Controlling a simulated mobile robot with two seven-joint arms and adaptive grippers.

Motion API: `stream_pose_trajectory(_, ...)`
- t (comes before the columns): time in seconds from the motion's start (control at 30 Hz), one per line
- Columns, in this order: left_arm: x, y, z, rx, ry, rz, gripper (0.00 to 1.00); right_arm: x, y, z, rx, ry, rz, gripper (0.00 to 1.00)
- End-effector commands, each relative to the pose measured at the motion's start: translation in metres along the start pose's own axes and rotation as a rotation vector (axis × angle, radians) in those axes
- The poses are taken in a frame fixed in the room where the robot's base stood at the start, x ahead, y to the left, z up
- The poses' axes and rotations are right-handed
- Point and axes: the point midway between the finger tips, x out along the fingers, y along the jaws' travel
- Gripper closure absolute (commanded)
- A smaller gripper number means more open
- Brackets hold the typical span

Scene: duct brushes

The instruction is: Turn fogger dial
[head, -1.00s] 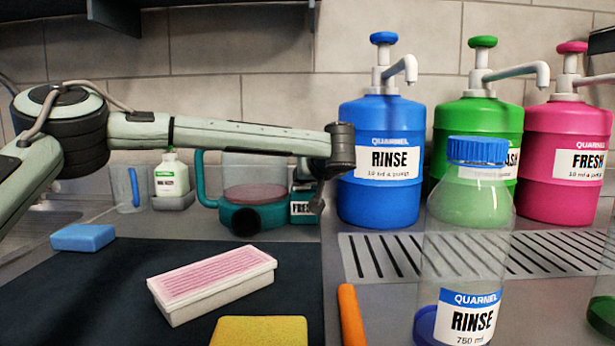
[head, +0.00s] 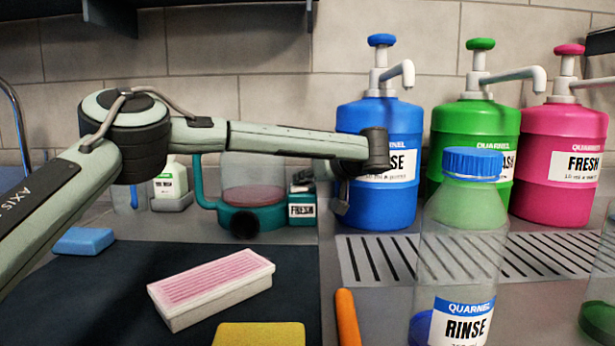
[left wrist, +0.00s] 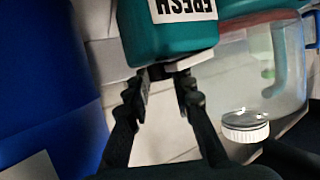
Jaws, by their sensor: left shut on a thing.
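The fogger (head: 252,212) is teal with a clear tank of pinkish liquid and a round black front opening. At its right stands a teal box labelled FRESH (head: 302,210); it fills the top of the left wrist view (left wrist: 170,40). My left gripper (head: 341,207) hangs just right of the box in the head view. In the left wrist view its fingers (left wrist: 165,86) are at a pale piece (left wrist: 182,65) along the box's edge, apparently the dial. They are shut on it, though the contact is partly hidden. My right gripper is out of view.
A blue RINSE jug (head: 378,210) stands close right of my left gripper. Green (head: 470,125) and pink (head: 565,130) pump jugs stand beyond. A clear RINSE bottle (head: 458,250) is in front.

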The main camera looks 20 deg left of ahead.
Motion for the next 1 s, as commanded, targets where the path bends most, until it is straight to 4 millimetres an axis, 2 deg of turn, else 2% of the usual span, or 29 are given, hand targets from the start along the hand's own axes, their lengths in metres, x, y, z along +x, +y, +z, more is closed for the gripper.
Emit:
stream_pose_trajectory(0.13,0.000,0.000,-0.001,-0.001,0.002,0.001,1.00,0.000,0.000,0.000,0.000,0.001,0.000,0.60)
stream_pose_trajectory(0.17,0.000,0.000,-0.001,-0.001,0.002,0.001,0.73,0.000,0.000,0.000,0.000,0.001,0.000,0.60)
stream_pose_trajectory(0.2,0.000,0.000,-0.001,0.000,0.002,0.001,0.68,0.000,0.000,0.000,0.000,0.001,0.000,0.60)
stream_pose_trajectory(0.5,-0.001,0.000,-0.001,0.000,0.001,0.001,0.68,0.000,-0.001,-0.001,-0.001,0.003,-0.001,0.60)
stream_pose_trajectory(0.63,-0.011,0.001,-0.001,0.000,0.001,0.003,0.68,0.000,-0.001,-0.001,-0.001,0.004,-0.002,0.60)
stream_pose_trajectory(1.0,-0.086,0.001,-0.001,0.001,0.002,0.005,0.68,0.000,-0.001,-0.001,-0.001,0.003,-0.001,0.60)
